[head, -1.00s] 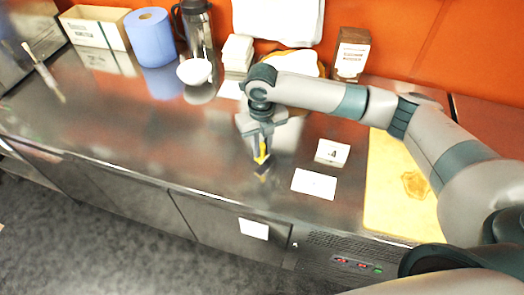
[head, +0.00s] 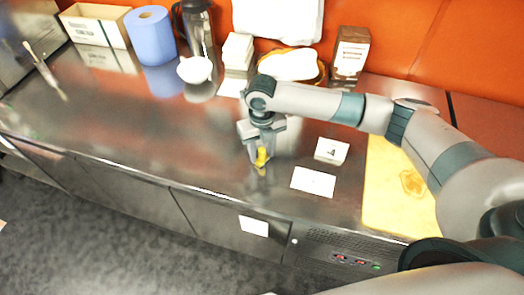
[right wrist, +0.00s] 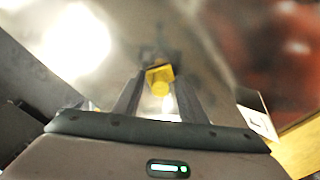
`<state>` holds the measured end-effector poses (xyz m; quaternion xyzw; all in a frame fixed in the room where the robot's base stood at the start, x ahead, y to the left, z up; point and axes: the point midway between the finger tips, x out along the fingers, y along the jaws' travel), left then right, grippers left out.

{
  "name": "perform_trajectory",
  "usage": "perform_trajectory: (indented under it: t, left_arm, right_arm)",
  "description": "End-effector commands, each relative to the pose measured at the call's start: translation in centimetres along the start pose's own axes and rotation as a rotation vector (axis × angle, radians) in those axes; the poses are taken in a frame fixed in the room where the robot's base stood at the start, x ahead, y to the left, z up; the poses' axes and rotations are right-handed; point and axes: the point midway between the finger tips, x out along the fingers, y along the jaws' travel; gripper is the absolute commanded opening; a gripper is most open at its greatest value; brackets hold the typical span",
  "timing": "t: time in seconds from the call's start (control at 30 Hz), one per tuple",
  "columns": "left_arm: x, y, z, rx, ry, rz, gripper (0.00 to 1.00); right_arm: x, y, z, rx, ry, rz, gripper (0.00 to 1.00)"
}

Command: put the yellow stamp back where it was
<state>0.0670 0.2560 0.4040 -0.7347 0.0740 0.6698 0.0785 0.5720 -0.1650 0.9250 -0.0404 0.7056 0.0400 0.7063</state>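The yellow stamp (head: 262,157) is upright between the fingertips of my right gripper (head: 262,159), low over the steel counter near its front edge. I cannot tell whether the stamp's underside touches the counter. My left gripper is not in view.
A white card (head: 313,181) and a small white block with a dark mark (head: 331,150) stand just right of the gripper. A yellow board (head: 395,205) lies further right. A white bowl (head: 195,70), blue roll (head: 150,38) and box (head: 95,27) stand behind. The counter's left middle is clear.

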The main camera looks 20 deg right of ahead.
Motion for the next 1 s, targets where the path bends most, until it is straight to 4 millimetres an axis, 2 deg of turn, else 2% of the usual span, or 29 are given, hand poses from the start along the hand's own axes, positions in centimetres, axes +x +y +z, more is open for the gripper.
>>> perform_trajectory:
  t: [0.2,0.37,0.8,1.0]
  left_arm:
    - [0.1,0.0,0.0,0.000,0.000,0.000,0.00]
    - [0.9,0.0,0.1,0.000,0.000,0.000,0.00]
    - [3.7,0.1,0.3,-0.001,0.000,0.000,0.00]
    - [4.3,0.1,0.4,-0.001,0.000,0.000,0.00]
  right_arm:
    - [-0.5,0.0,0.1,0.000,-0.001,0.000,0.38]
    - [-1.9,0.0,0.1,0.000,-0.004,0.001,0.38]
    - [-9.3,0.0,0.1,0.000,-0.004,0.001,0.38]
    - [-11.6,0.0,0.1,0.000,-0.001,0.000,0.38]
